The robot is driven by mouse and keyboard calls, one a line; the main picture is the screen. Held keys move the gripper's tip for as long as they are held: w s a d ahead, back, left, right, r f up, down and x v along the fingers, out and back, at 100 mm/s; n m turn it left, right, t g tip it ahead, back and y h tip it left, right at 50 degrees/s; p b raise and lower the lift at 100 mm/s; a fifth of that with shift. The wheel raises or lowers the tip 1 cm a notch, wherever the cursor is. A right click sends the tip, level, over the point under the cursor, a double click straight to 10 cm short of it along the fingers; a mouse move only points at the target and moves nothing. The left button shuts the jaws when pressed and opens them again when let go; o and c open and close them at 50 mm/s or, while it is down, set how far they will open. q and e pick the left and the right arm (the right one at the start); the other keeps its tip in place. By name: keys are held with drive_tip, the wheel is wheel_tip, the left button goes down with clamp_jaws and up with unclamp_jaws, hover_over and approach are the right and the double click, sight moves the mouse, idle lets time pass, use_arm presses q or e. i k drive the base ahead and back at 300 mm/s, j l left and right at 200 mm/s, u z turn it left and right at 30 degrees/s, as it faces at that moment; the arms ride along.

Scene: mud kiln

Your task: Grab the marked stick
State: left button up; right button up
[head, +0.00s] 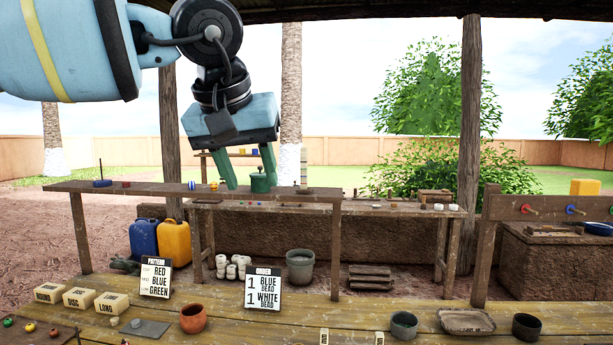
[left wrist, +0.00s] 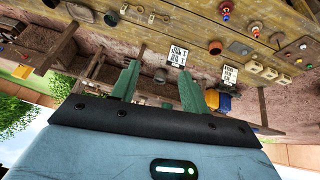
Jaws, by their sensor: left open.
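A thin, pale upright stick (head: 303,168) with faint bands stands at the right part of the raised plank shelf in the head view; it looks like the marked stick, but its marks are too small to read. My left gripper (head: 250,184) hangs above the shelf with its green fingers pointing down, to the left of the stick and apart from it. It is open, with nothing held. It also shows in the left wrist view (left wrist: 162,62), its fingers spread. I cannot make out the stick in that view. My right gripper is not in view.
The raised shelf (head: 130,188) also holds small beads and a blue disc. The bench below holds an order sign (head: 264,289), a pattern sign (head: 156,278), labelled blocks and an orange pot (head: 193,318). Wooden posts flank the shelf.

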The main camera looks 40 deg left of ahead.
sight(304, 189)
drive_tip(key=i+j, duration=1.3)
drive_tip(key=i, duration=0.25)
